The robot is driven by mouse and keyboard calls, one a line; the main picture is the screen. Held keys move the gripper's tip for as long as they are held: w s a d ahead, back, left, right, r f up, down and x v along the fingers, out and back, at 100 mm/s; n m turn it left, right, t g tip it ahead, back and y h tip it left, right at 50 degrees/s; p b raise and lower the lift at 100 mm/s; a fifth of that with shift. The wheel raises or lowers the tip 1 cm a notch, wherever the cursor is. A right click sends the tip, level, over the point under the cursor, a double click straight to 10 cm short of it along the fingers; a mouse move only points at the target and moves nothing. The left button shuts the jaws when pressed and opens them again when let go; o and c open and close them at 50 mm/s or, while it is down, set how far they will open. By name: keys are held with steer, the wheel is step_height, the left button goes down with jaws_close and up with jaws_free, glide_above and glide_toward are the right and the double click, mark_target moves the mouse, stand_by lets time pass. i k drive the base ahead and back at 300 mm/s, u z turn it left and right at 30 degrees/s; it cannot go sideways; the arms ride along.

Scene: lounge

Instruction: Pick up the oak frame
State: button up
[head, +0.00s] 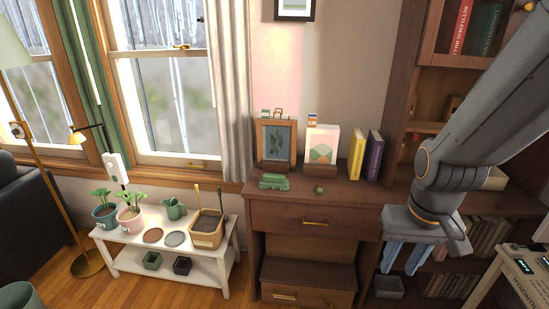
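The oak frame (259,140), a wooden-edged picture with a dark leaf print, stands upright on the brown dresser (340,192), against the wall. A wooden block or stand shows at its foot. My gripper (403,258) hangs at the right, in front of the bookshelf and well to the right of the frame. Its two blue fingers point down with a gap between them, and nothing shows between them.
A white plant bench (222,250) stands left.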

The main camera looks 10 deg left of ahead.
mark_target(277, 138)
steer(key=u, duration=0.95)
steer(key=i, duration=0.85)
steer(key=u, duration=0.15)
